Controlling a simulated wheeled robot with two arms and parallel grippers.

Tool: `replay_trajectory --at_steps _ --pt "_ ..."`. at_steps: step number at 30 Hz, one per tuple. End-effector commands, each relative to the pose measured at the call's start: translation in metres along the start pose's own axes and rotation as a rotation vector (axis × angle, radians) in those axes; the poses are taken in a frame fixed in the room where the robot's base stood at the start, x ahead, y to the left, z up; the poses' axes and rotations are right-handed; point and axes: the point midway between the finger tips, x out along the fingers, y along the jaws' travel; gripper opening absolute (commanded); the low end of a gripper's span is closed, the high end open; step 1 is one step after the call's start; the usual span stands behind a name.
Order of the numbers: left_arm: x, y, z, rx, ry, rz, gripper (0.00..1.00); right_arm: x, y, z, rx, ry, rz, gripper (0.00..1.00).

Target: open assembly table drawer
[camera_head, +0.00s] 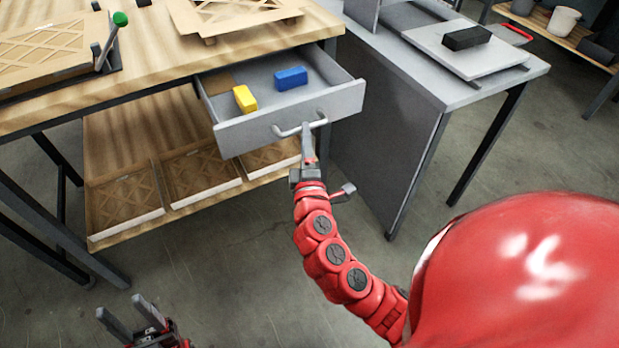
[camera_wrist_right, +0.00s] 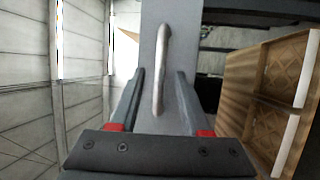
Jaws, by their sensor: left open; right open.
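The grey drawer (camera_head: 290,118) of the wooden-topped assembly table (camera_head: 150,62) stands pulled out. Inside it lie a yellow block (camera_head: 245,98) and a blue block (camera_head: 291,78). Its pale bar handle (camera_head: 300,127) is on the front face. My right gripper (camera_head: 308,135) is at the handle's right part. In the right wrist view the handle (camera_wrist_right: 162,70) runs between the two open fingers, with a gap on each side. My left gripper (camera_head: 128,312) is open and empty, low at the left, well away from the table.
Wooden lattice trays (camera_head: 125,200) sit on the table's lower shelf (camera_head: 115,130). A grey side table (camera_head: 440,75) with a black block (camera_head: 467,38) stands to the right. A green-tipped tool (camera_head: 119,19) is on the tabletop. The floor in front of the drawer is open.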

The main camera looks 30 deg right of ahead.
Motion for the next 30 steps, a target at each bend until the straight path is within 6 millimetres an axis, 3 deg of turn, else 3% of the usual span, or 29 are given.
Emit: replay_trajectory --at_steps 5,9,15,21,30 --pt "-0.013 0.001 0.002 0.0 0.0 0.0 0.5 -0.05 -0.007 0.0 -0.003 0.002 -0.008 0.47" --pt "0.006 0.0 -0.001 0.0 0.0 0.0 0.5 -0.08 0.001 -0.002 -0.003 0.006 -0.011 0.47" --pt "0.015 -0.001 -0.003 0.0 0.0 0.0 0.5 -0.116 0.0 -0.002 -0.003 0.006 -0.007 0.47" --pt "0.017 -0.001 -0.003 0.0 0.0 0.0 0.5 -0.133 -0.001 -0.002 -0.003 0.003 -0.006 0.47" --pt "0.018 -0.001 -0.003 0.0 0.0 0.0 0.5 -0.139 -0.001 0.001 0.0 -0.003 -0.002 0.47"
